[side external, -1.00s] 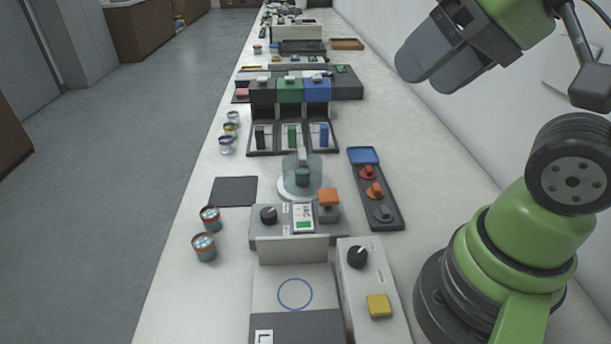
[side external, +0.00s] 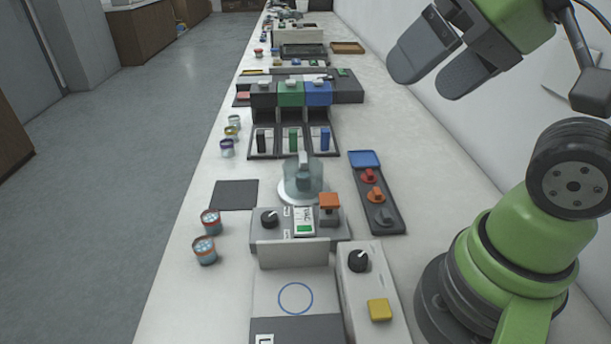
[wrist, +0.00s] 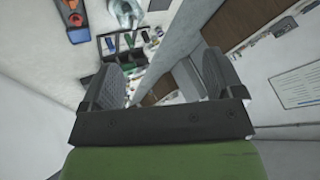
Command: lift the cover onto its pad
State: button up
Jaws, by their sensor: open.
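The cover (side external: 317,172) is a clear, bluish dome with a light knob on top. It stands on a round white base behind the grey press box in the side view, with a dark teal cylinder inside it. It also shows at the top of the wrist view (wrist: 124,12). A dark square pad (side external: 234,195) lies bare on the bench to the left of the cover. My gripper (side external: 418,88) is open and empty, high above the bench at the upper right, well apart from the cover.
A grey press box (side external: 268,228) with a knob and orange button stands in front of the cover. A tray of knobs (side external: 377,195) lies to its right. Two small jars (side external: 210,221) stand near the left edge. A slotted rack (side external: 290,120) stands behind.

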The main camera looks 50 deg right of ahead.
jog(key=shift+o, duration=0.8)
jog(key=n+g+h, duration=0.2)
jog(key=n+g, duration=0.4)
jog(key=n, duration=0.5)
send_over(303, 169)
notch_tip(303, 169, down, 12)
jog(key=shift+n+g, duration=0.6)
jog(key=shift+n, duration=0.3)
jog(key=f, duration=0.1)
jog(key=w+d+f, duration=0.1)
jog(key=f, duration=0.3)
jog(key=shift+w+d+f, duration=0.1)
jog(key=shift+w+d, duration=0.15)
jog(key=shift+w, duration=0.15)
notch_tip(303, 169, down, 5)
jog(key=shift+r, duration=0.2)
jog(key=f, duration=0.5)
jog(key=shift+s+d+f, duration=0.1)
jog(key=shift+s+f, duration=0.1)
jog(key=shift+f, duration=0.15)
